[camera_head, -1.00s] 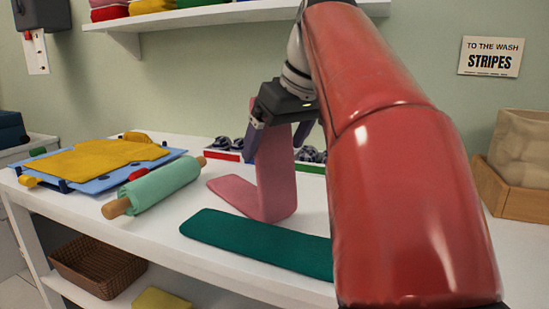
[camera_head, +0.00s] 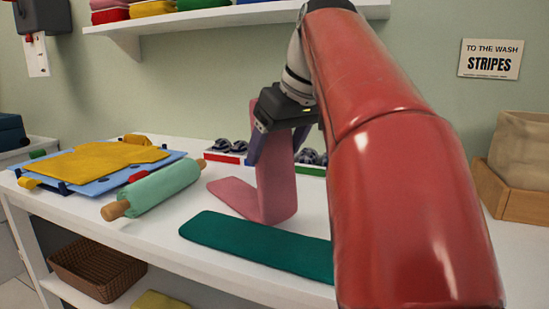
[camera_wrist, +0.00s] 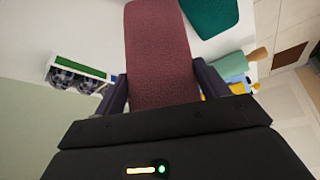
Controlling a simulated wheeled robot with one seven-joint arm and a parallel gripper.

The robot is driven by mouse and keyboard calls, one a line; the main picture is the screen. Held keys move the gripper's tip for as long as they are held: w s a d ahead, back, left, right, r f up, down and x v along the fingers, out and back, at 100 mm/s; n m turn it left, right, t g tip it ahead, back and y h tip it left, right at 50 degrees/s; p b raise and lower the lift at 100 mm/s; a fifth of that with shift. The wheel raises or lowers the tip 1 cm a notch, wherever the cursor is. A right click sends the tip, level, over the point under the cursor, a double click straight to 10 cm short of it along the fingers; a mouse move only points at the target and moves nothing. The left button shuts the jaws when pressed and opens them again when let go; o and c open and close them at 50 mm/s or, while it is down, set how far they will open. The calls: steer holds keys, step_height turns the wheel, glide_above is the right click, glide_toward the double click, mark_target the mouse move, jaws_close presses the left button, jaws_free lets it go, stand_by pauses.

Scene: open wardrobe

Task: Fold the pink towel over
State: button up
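The pink towel (camera_head: 234,196) lies partly flat on the white table, and its other part rises nearly upright to my gripper (camera_head: 277,146). The two parts form an L shape. In the wrist view, the towel (camera_wrist: 158,45) runs up between the two fingers of my gripper (camera_wrist: 160,92), which sit close against its side edges. The fingers are shut on the towel across its width. The raised end is partly hidden by the gripper body.
A green folded towel (camera_head: 255,245) lies in front of the pink one. A mint roll (camera_head: 160,190) and a blue board with yellow cloth (camera_head: 95,160) lie to the left. Small trays with dark rolled items (camera_head: 229,147) stand behind. A wooden bin (camera_head: 510,200) is at right.

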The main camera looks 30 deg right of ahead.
steer(key=shift+w+a+r+g+p, duration=0.1)
steer(key=shift+w+r+g+p, duration=0.25)
steer(key=shift+p, duration=0.7)
steer(key=p, duration=0.1)
steer(key=w+g+p, duration=0.1)
steer(key=p, duration=0.1)
steer(key=shift+w+a+f, duration=0.1)
steer(key=shift+w+f, duration=0.05)
steer(key=shift+w, duration=0.15)
steer(key=shift+w+f+g+p, duration=0.3)
steer(key=shift+g+p, duration=0.1)
steer(key=shift+g, duration=0.05)
steer(key=shift+a, duration=0.1)
steer(key=w+g, duration=0.1)
steer(key=w+f+g+h+p, duration=0.1)
steer(key=shift+w+a+g, duration=0.2)
steer(key=shift+w+g, duration=0.1)
steer(key=shift+w, duration=0.1)
